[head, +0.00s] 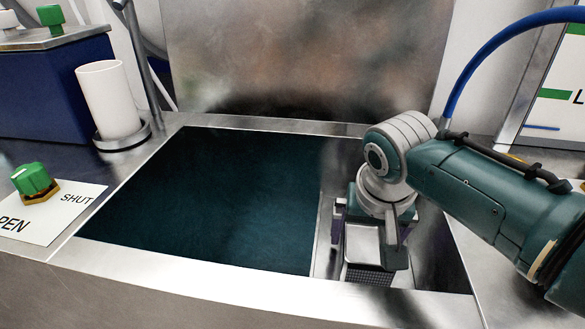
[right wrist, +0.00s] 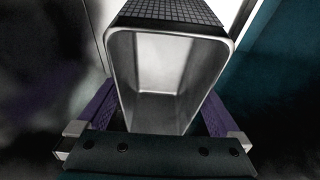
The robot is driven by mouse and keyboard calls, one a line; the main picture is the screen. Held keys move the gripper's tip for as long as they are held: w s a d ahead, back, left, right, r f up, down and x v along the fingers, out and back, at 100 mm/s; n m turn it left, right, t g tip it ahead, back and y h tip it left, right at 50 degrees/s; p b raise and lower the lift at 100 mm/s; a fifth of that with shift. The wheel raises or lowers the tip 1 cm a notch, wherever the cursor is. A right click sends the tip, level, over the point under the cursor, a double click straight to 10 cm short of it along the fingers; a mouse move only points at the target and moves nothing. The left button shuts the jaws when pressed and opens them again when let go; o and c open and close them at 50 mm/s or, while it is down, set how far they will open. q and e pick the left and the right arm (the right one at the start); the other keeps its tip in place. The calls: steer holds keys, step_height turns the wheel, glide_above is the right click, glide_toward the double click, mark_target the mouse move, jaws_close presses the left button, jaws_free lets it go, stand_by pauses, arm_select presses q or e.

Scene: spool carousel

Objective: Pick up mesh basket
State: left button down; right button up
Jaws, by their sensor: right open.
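The mesh basket (head: 369,275) is a narrow metal box with a bright rim and a dark gridded mesh face, in the right part of the sunken basin. In the right wrist view the basket (right wrist: 172,42) shows its open mouth and pale, empty-looking inside, with the mesh along its top edge. My right gripper (head: 367,238) is over the basket, pointing down. In the right wrist view my right gripper (right wrist: 158,112) is open, with one purple-sided finger on each side of the basket. I cannot tell whether they touch it. My left gripper is not in view.
A dark teal basin (head: 230,195) fills the middle, with a steel rim (head: 200,265) in front. A white cylinder (head: 108,100) stands at back left. A green knob (head: 32,179) sits on an OPEN/SHUT plate at left. A steel panel (head: 300,60) rises behind.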

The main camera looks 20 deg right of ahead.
steer(key=shift+f, duration=0.15)
steer(key=c, duration=1.1)
steer(key=shift+c, duration=0.2)
